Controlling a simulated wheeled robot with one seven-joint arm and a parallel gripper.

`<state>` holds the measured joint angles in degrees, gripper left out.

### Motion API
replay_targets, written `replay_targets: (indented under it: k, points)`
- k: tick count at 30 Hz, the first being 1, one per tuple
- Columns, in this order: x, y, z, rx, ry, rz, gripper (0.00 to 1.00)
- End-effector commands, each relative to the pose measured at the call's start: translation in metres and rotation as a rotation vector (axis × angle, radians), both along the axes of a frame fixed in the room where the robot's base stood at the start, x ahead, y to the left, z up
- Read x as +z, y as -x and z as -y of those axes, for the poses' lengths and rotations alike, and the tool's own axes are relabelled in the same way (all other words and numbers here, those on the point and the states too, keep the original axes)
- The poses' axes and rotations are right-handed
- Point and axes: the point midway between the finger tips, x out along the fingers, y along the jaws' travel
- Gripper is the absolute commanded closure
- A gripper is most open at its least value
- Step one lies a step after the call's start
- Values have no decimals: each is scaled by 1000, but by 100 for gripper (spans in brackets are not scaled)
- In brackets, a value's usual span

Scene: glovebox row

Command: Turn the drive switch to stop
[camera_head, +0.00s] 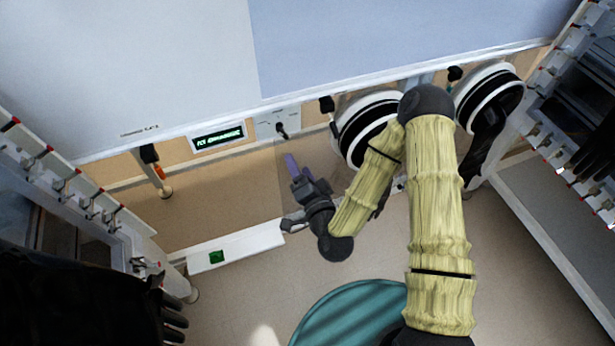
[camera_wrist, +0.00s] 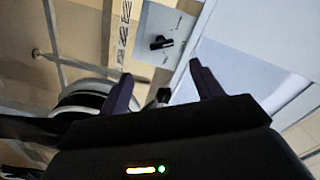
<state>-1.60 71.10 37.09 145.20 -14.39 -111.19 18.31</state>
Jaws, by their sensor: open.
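The drive switch (camera_head: 282,129) appears to be the black knob on a small light grey plate (camera_head: 268,125) under the front edge of the cabinet. In the wrist view the black knob (camera_wrist: 160,42) sits on its grey plate (camera_wrist: 155,22), beyond my fingertips and between them in the picture. Faint marks on the plate are too small to read. My gripper (camera_head: 291,162) has purple fingers and is just below the switch in the head view. In the wrist view my gripper (camera_wrist: 160,72) is open, with nothing between its fingers. It is apart from the knob.
A display with green text (camera_head: 218,137) is left of the switch. Round black-and-white glove ports (camera_head: 368,125) are on the right, close to my arm. A white box with a green switch (camera_head: 216,257) is below left. A teal round seat (camera_head: 350,315) stands on the floor.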

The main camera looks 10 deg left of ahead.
Motion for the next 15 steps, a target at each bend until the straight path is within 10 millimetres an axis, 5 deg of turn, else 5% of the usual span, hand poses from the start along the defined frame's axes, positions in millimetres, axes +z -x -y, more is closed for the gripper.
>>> replay_targets:
  k: [15]
  points:
    - [3, 22, 16, -4, -3, -8, 35]
